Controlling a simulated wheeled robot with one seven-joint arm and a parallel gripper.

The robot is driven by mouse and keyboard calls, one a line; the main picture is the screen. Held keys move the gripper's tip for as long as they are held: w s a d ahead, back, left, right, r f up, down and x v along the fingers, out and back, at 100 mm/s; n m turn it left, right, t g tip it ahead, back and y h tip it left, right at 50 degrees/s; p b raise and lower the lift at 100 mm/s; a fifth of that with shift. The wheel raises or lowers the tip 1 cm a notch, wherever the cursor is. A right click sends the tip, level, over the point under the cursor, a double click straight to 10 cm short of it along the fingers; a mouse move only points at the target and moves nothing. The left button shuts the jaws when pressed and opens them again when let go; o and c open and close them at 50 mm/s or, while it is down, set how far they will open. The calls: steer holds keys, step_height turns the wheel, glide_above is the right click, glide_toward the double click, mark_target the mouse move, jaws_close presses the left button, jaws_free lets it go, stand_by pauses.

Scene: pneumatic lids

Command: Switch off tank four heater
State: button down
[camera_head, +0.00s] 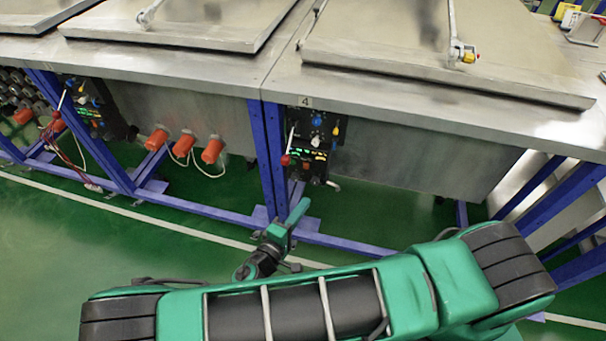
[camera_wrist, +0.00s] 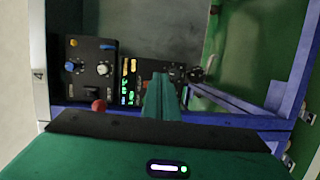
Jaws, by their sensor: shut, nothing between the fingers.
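The tank four control panel (camera_head: 306,133) hangs below the tank's front edge under a "4" label (camera_head: 305,101). It carries a blue knob (camera_head: 317,120), a white knob (camera_head: 316,141), a yellow knob (camera_head: 336,130) and lit green and yellow indicators. A lever with a red ball (camera_head: 286,160) is at its left. In the wrist view the panel (camera_wrist: 88,84) lies sideways, with the blue knob (camera_wrist: 70,66), white knob (camera_wrist: 102,69) and red ball (camera_wrist: 98,105) visible. My gripper (camera_head: 302,205) is shut and empty, below the panel in the head view and apparently apart from it. Its fingers (camera_wrist: 162,82) partly cover the indicator side.
A blue frame post (camera_head: 273,150) stands just left of the panel, with a blue floor rail (camera_head: 345,245) below. Another panel (camera_head: 90,108) and orange caps (camera_head: 212,150) with cables are further left. Metal lids (camera_head: 420,35) lie above. Green floor (camera_head: 60,265) is open in front.

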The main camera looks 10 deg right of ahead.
steer(key=a+n+t+y, duration=0.1)
steer(key=s+a+n+t+y, duration=0.1)
steer(key=t, duration=0.1)
steer(key=a+n+t, duration=0.1)
steer(key=shift+s+a+f+t+y, duration=0.25)
steer(key=shift+a+f+t+y, duration=0.05)
steer(key=shift+f+y, duration=0.1)
steer(key=shift+w, duration=0.1)
